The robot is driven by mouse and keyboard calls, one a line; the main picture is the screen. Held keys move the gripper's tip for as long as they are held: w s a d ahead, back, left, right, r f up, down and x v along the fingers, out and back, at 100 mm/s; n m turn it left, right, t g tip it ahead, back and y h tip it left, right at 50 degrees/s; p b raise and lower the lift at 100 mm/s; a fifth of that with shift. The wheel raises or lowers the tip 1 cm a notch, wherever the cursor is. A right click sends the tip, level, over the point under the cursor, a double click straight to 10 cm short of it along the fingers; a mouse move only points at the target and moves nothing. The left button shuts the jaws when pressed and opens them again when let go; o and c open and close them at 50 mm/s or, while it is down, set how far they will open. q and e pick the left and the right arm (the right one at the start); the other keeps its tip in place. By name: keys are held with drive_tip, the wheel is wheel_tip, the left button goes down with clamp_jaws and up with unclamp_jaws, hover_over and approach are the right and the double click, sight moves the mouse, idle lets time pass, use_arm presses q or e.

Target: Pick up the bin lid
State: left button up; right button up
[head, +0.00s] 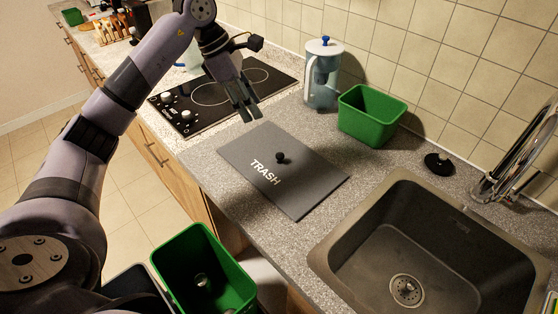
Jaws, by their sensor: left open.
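The bin lid (283,178) is a flat grey rectangular board marked "TRASH", lying on the countertop between the hob and the sink. A small black knob (281,158) stands up near its middle. My left gripper (249,113) is open and empty, above the counter just beyond the lid's far left edge. It is apart from the knob, up and to the left of it in the picture. My right gripper is not in view.
A green bin (203,270) stands open below the counter edge. A green container (370,115) and a clear jug (322,73) stand behind the lid. The sink (420,240) is right, the black hob (215,98) left. A black stopper (439,163) lies behind the sink.

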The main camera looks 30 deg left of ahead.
use_arm(q)
drive_tip(key=p, duration=0.3)
hover_over(279, 154)
drive_tip(key=s+a, duration=0.1)
drive_tip(key=a, duration=0.1)
wheel_tip(279, 154, down, 11)
drive_tip(key=shift+s+r, duration=0.1)
drive_tip(key=shift+s, duration=0.05)
drive_tip(key=shift+d+f+p, duration=0.25)
drive_tip(key=shift+f+p, duration=0.35)
drive_tip(key=shift+p, duration=0.15)
drive_tip(key=x, duration=0.1)
drive_tip(key=p+x, duration=0.1)
drive_tip(key=x, duration=0.1)
drive_tip(key=shift+w+f, duration=0.25)
drive_tip(key=shift+f, duration=0.05)
drive_tip(key=shift+d+f, duration=0.1)
drive_tip(key=shift+f, duration=0.2)
drive_tip(key=shift+c, duration=0.5)
clamp_jaws()
